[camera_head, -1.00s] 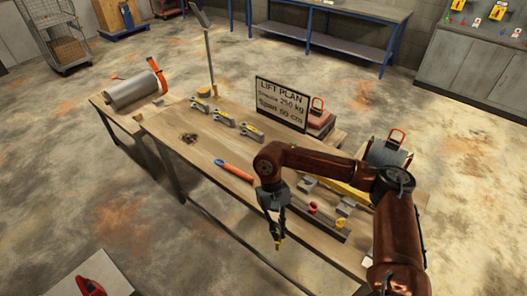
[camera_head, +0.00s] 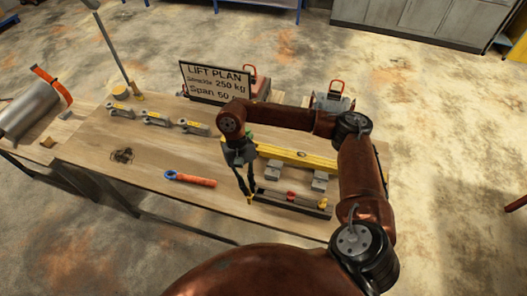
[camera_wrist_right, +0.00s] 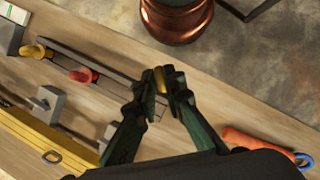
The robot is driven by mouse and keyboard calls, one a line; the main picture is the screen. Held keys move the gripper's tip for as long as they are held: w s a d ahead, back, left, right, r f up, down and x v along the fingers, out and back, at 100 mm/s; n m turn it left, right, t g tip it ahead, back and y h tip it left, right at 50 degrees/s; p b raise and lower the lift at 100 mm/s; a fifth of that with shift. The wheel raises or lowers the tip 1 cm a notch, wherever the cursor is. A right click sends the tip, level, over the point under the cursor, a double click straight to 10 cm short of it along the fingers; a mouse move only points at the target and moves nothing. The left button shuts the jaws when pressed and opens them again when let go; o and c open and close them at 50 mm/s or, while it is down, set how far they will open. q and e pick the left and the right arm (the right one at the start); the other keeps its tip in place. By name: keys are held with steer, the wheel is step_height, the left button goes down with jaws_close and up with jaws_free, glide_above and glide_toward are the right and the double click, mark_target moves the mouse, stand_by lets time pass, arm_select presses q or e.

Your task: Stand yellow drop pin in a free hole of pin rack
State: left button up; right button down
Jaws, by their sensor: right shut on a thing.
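My right gripper (camera_head: 248,194) is shut on the yellow drop pin (camera_head: 249,200), which hangs below the fingertips. In the right wrist view the pin (camera_wrist_right: 161,79) shows as a yellow end between the dark fingertips (camera_wrist_right: 165,92). The pin rack (camera_head: 285,205) is a long grey bar near the table's front edge. The gripper is at the rack's left end in the head view; I cannot tell whether the pin touches it. A red pin (camera_wrist_right: 82,75) and a yellow-orange pin (camera_wrist_right: 36,51) stand in the rack (camera_wrist_right: 115,74). Holes are too small to make out. My left gripper is not in view.
A yellow beam (camera_head: 297,155) and grey blocks (camera_head: 320,181) lie behind the rack. An orange tool with a blue end (camera_head: 190,179) lies to the left. The table's front left is clear.

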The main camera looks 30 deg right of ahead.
steer(key=m+y+p, duration=0.1)
steer(key=m, duration=0.1)
steer(key=r+m+t+y+p, duration=0.1)
steer(key=m, duration=0.2)
steer(key=shift+s+d+r+p, duration=0.1)
steer(key=shift+d+r+p, duration=0.05)
steer(key=shift+p, duration=0.2)
steer(key=m+t+p, duration=0.1)
steer(key=m, duration=0.2)
steer(key=d+r+m+t+y+p, duration=0.1)
steer(key=m, duration=0.2)
steer(key=r+m+p, duration=0.1)
steer(key=m, duration=0.1)
steer(key=shift+d+r+m+t+y+p, duration=0.1)
steer(key=shift+d+m+t+y+p, duration=0.15)
steer(key=shift+m+t+y+p, duration=0.15)
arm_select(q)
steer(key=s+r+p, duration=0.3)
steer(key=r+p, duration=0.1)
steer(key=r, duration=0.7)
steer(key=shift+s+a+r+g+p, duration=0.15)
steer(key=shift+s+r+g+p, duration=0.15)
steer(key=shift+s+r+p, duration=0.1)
arm_select(e)
steer(key=w+d+r+m+t+h, duration=0.1)
steer(key=d+r+m+t, duration=0.3)
steer(key=m, duration=0.8)
steer(key=shift+w+d+r+h, duration=0.3)
steer(key=shift+d+r, duration=0.05)
steer(key=shift+d, duration=0.1)
